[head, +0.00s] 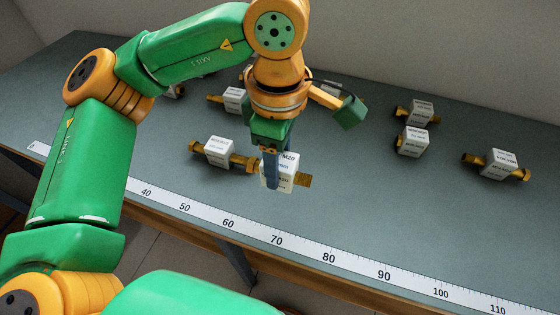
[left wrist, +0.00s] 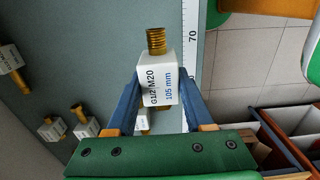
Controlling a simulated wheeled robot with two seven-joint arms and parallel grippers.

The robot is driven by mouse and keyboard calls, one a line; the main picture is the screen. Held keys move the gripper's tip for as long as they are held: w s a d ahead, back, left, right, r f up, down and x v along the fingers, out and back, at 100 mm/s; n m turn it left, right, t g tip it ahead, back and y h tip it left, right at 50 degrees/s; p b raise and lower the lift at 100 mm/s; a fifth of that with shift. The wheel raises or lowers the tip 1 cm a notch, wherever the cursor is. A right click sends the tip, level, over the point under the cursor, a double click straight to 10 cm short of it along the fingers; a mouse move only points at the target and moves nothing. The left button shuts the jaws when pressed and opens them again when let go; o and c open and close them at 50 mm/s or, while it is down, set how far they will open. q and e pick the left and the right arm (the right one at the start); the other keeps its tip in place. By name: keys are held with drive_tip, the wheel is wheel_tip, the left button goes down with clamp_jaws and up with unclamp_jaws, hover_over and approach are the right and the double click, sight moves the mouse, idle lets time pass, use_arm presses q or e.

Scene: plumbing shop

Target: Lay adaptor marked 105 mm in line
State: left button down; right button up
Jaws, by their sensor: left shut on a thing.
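My left gripper (head: 272,168) points down over the bench, its blue fingers shut on a white adaptor block (head: 287,175) with a brass threaded end (head: 304,180) pointing right. In the left wrist view the held adaptor (left wrist: 158,82) reads "G1/2 M20" and "105 mm", between the fingertips (left wrist: 158,92). Just left of it in the head view lies another white adaptor (head: 219,151) with brass ends, roughly along the same line. Whether the two touch, and whether the held one rests on the bench, I cannot tell. My right gripper is not in view.
A white scale strip (head: 305,249) runs along the bench's front edge. Several other adaptors lie farther back: one at the far right (head: 499,164), two close together (head: 412,142) to its left, one behind my wrist (head: 234,98). The bench's right middle is clear.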

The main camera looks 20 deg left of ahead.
use_arm(q)
drive_tip(key=w+f, duration=0.2)
drive_tip(key=w+a+f+p, duration=0.1)
drive_tip(key=w+f, duration=0.3)
drive_tip(key=shift+w+a, duration=0.15)
drive_tip(key=shift+a, duration=0.1)
wheel_tip(320, 180, down, 4)
drive_tip(key=shift+w+a+r+p, duration=0.1)
drive_tip(key=shift+w+r+p, duration=0.05)
drive_tip(key=shift+p, duration=0.85)
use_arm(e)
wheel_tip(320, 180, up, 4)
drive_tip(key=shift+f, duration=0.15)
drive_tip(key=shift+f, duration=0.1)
use_arm(q)
drive_tip(key=shift+f+b, duration=0.3)
drive_tip(key=shift+b, duration=0.1)
drive_tip(key=shift+c, duration=1.4)
unclamp_jaws()
drive_tip(key=shift+r, duration=0.25)
wheel_tip(320, 180, up, 12)
drive_tip(key=b, duration=0.1)
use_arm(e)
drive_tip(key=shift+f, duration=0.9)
